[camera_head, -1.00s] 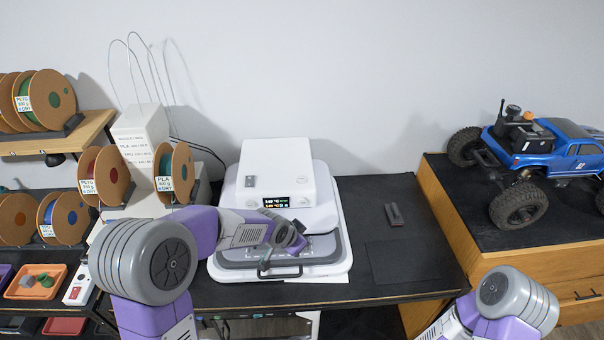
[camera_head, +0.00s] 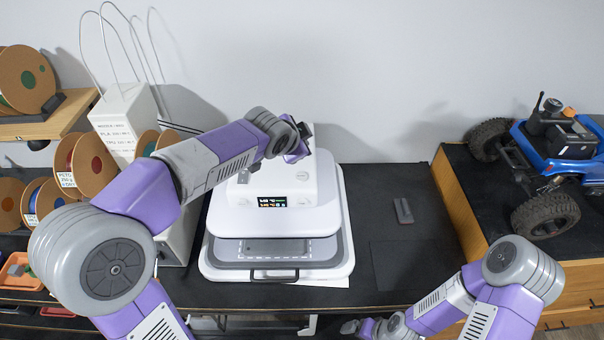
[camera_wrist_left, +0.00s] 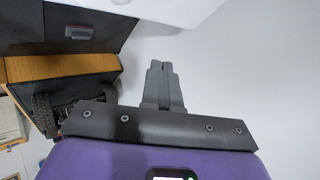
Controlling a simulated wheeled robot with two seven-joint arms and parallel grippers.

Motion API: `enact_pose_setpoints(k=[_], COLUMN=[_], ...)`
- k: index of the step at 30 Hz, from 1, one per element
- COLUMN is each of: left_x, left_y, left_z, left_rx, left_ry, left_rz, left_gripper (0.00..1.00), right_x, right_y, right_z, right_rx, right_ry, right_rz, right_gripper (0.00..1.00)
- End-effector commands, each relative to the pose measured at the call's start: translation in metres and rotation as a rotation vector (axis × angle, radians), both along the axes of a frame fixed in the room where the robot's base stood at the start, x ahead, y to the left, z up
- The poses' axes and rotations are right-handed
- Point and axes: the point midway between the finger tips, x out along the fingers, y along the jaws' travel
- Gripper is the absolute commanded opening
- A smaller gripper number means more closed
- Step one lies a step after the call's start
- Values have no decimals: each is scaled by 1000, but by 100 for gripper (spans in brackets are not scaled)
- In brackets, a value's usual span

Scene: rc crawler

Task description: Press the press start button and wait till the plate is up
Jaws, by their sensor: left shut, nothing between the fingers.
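The white press (camera_head: 260,205) stands on the dark table, with a lit display (camera_head: 272,201) on its front. Its grey lower bed (camera_head: 225,252) shows below the white upper body, with a dashed outline and a flat grey piece (camera_head: 275,246) on it. I cannot tell clearly whether the upper plate is raised. My left gripper (camera_head: 297,152) is above the top of the press; its fingers (camera_wrist_left: 162,85) are shut and empty in the left wrist view. My forearm hides part of the press top. My right gripper (camera_head: 362,327) is low at the bottom edge, its fingers unclear.
A small dark and red object (camera_head: 403,211) lies on the table right of the press. A blue RC crawler (camera_head: 560,150) stands on the wooden cabinet at right. Filament spools (camera_head: 92,165) and a white box (camera_head: 125,115) are at left. The table between press and cabinet is mostly clear.

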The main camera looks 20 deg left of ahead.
Motion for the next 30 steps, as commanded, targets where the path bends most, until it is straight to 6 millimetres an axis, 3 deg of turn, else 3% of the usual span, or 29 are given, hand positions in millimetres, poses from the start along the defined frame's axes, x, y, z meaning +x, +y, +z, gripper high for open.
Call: enact_pose_setpoints(k=[8, 21, 30], left_x=[0, 0, 0], left_y=[0, 0, 0], left_z=[-19, -79, -89], left_rx=[0, -1, -1], left_ry=[1, 1, 0], left_rz=[-1, 0, 1], left_gripper=[0, 0, 0], right_x=[0, 0, 0], right_y=[0, 0, 0], right_z=[-15, -64, -73], right_rx=[0, 0, 0], right_ry=[0, 0, 0], right_rz=[0, 0, 0], right_gripper=[97, 97, 97])
